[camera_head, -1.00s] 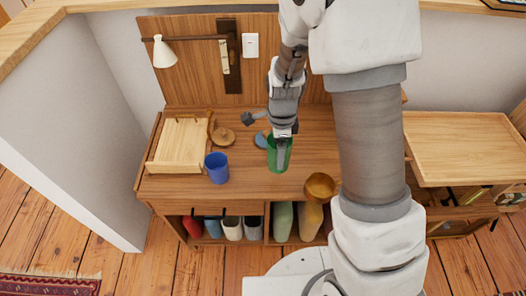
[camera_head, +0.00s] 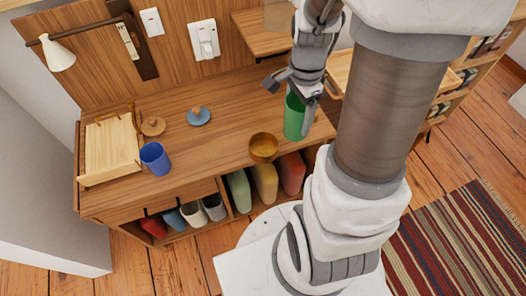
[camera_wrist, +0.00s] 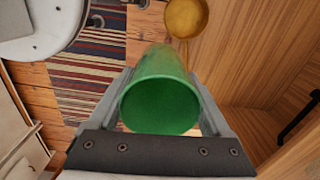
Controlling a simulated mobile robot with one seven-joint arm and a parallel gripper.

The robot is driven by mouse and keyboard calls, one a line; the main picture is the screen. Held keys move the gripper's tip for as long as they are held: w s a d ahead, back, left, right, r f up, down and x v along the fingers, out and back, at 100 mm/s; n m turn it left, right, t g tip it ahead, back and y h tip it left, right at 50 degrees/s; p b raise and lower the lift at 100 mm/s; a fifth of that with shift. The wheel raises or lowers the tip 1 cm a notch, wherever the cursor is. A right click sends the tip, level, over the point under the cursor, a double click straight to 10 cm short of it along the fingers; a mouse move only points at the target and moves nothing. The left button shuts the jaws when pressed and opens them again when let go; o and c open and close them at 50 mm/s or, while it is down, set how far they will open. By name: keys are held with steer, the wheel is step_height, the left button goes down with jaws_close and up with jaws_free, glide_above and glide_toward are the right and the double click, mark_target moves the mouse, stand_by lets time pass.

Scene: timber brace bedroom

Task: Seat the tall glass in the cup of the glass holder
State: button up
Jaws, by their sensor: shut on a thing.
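The tall glass is a green cylinder (camera_head: 294,118), roughly upright at the right part of the desk. My gripper (camera_head: 301,90) is shut on it near its upper end. In the wrist view the tall glass (camera_wrist: 160,105) sits between both fingers, its open mouth toward the camera. It appears held above the desktop, but the gap below it is hard to judge.
An amber bowl (camera_head: 264,147) stands left of the glass near the desk's front edge. A blue cup (camera_head: 155,158), wooden tray (camera_head: 110,148), brown knobbed disc (camera_head: 153,126) and blue knobbed disc (camera_head: 198,116) are farther left. A raised shelf (camera_head: 262,35) is behind. The desk's middle is clear.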

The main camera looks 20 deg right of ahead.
steer(key=shift+w+a+f+b, duration=0.7)
steer(key=shift+a+f+b, duration=0.35)
steer(key=shift+f, duration=0.75)
steer(key=shift+w+a+f+b, duration=0.8)
steer(key=shift+a+f, duration=0.45)
steer(key=shift+f, duration=0.5)
steer(key=shift+w+a+f+b, duration=0.6)
steer(key=shift+a+f+b, duration=0.5)
steer(key=shift+f, duration=0.7)
steer(key=shift+f, duration=0.2)
steer(key=o, duration=1.4)
steer(key=shift+r, duration=0.1)
